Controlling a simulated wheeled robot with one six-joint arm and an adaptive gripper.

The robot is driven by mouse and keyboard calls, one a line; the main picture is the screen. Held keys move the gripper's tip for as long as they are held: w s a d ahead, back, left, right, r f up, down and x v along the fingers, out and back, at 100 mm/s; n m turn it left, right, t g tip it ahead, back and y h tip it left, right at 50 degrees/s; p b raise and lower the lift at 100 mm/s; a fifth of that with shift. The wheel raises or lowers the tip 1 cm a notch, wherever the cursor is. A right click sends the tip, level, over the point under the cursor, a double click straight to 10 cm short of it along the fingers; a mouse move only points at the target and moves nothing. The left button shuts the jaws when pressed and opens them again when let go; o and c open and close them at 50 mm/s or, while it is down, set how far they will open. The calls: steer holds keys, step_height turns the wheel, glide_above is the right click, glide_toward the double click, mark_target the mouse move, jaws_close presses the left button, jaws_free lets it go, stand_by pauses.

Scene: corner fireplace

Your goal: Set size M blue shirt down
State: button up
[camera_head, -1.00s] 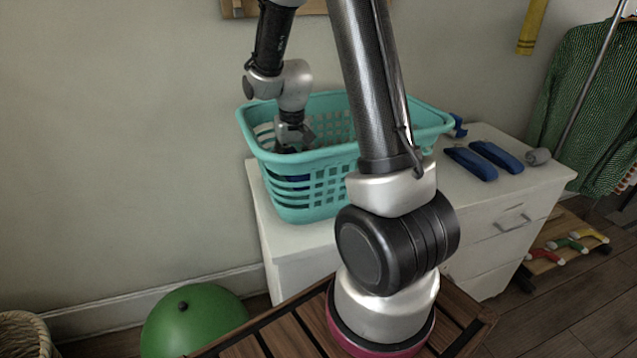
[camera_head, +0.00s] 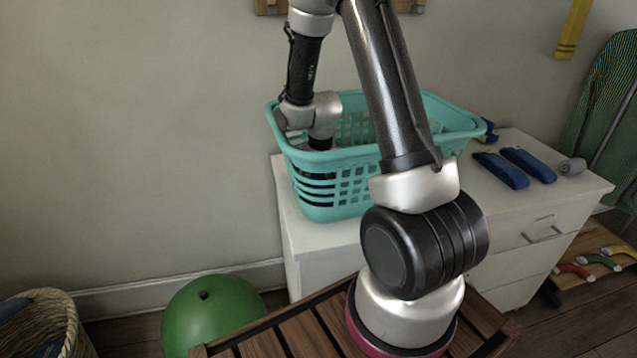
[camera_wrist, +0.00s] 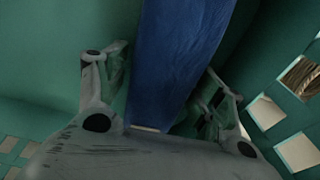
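A blue folded cloth, the blue shirt (camera_wrist: 176,55), fills the space between my fingers in the wrist view and reaches back to the palm. My gripper (camera_wrist: 166,90) has its fingers part-way in, one on each side of the shirt, and looks shut on it. In the head view the gripper is hidden down inside the teal basket (camera_head: 340,160), behind its wall. Some dark blue shows through the basket's slots. The size mark on the shirt cannot be read.
The basket stands on a white dresser (camera_head: 300,240) against the wall. Two blue objects (camera_head: 502,170) and a grey roll (camera_head: 572,166) lie to its right. A green ball (camera_head: 212,312) and a wicker basket (camera_head: 60,320) are on the floor at left.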

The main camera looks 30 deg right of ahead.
steer(key=shift+o, duration=0.4)
step_height(320, 180, up, 12)
steer(key=s, duration=0.1)
steer(key=s+a+r+n+t, duration=0.1)
steer(key=s+a+r+t, duration=0.1)
steer(key=s+r, duration=1)
steer(key=s+r+n, duration=0.1)
steer(key=s+r, duration=0.3)
steer(key=s, duration=0.7)
steer(key=shift+s+a+r+n+t, duration=0.2)
steer(key=shift+a+n+t, duration=0.1)
steer(key=shift+a+t, duration=0.15)
steer(key=shift+w, duration=0.1)
